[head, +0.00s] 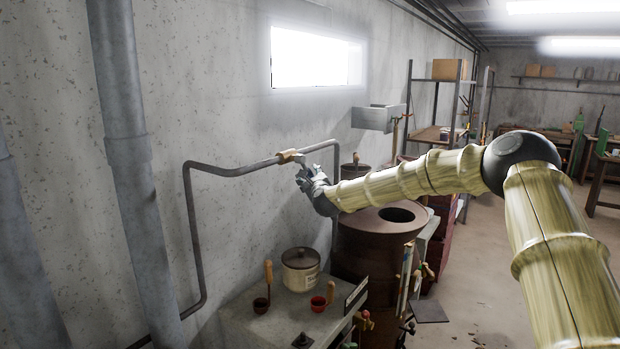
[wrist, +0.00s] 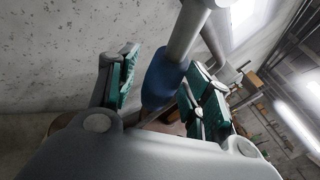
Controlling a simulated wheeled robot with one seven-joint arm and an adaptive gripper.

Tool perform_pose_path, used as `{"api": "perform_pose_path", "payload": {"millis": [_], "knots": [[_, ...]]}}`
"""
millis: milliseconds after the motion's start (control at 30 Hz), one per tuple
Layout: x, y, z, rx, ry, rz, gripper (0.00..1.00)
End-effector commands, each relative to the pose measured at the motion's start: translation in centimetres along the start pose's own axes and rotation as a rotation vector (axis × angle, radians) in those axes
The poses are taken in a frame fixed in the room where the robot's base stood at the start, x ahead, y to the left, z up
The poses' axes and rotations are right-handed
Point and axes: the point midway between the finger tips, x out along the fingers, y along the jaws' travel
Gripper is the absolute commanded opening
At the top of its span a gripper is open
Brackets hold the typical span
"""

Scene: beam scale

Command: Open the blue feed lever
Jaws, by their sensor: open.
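The blue feed lever shows in the wrist view as a blue sleeve (wrist: 163,82) on a grey metal rod. My gripper (wrist: 160,88) is open, with green-padded fingers on either side of the sleeve. The sleeve lies between the fingers; I cannot tell whether either pad touches it. In the head view my gripper (head: 308,174) is up at the wall pipe, just below a brass valve fitting (head: 290,156). The blue sleeve is not distinguishable there, as my gripper covers that spot.
A grey pipe (head: 190,225) runs along the wall. A brown drum (head: 365,250) with a round opening stands below my arm. A bench at lower left bears a lidded crock (head: 300,268) and a red cup (head: 318,303). Shelving (head: 437,135) stands behind; the floor at right is open.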

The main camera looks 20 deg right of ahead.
Motion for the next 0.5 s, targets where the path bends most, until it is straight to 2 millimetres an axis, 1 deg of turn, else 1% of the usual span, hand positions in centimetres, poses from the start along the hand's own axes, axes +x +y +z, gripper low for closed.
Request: {"api": "perform_pose_path", "payload": {"millis": [33, 67, 200, 267, 300, 333, 500], "knots": [[-0.01, -0.02, -0.02, 0.000, 0.000, 0.000, 0.49], [-0.01, -0.03, -0.02, 0.000, 0.000, 0.000, 0.46], [-0.02, -0.05, -0.03, 0.000, 0.000, 0.000, 0.20], [-0.03, -0.05, -0.03, 0.000, 0.000, 0.000, 0.09], [-0.03, -0.06, -0.03, 0.000, 0.000, 0.000, 0.02], [-0.03, -0.06, -0.03, 0.000, 0.000, 0.000, 0.00], [-0.03, -0.06, -0.06, -0.001, 0.000, -0.001, 0.00]]}}
